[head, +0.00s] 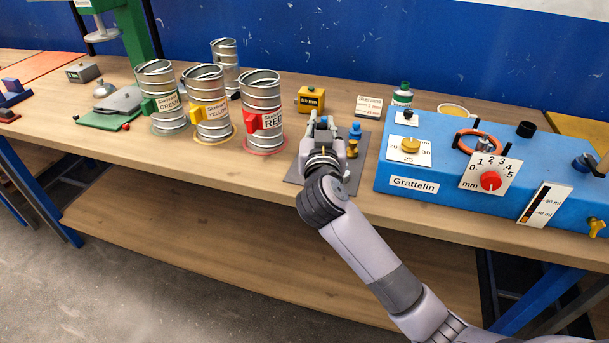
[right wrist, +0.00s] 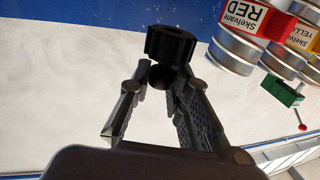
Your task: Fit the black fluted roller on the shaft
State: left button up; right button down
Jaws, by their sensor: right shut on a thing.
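The black fluted roller (right wrist: 170,44) shows in the right wrist view, beyond the fingertips. My right gripper (right wrist: 162,78) is shut on its narrower dark lower part. In the head view my right gripper (head: 323,130) is over the grey mat (head: 304,165), between the red-labelled can and the blue machine; the roller cannot be made out there. The blue machine (head: 430,203), marked Grattelin, stands to the right. An orange ring (head: 467,142) and a small grey part (head: 486,143) are on its top. I cannot tell for certain which part is the shaft. My left gripper is not in view.
A blue roller (head: 355,131) and a yellow roller (head: 352,149) stand on the mat beside my gripper. Metal cans labelled green (head: 160,85), yellow (head: 210,90) and red (head: 262,95) stand to the left. A yellow block (head: 311,99) is behind. Bare bench lies along the front edge.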

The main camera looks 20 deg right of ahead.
jog(key=w+a+r, duration=0.2)
jog(key=w+r, duration=0.3)
jog(key=r, duration=0.3)
jog(key=f+b, duration=0.4)
jog(key=f, duration=1.6)
jog(key=shift+w+b, duration=0.2)
jog(key=shift+b, duration=0.1)
jog(key=c, duration=1.5)
grip_release()
jog(key=shift+c, duration=0.2)
jog(key=shift+o, duration=0.3)
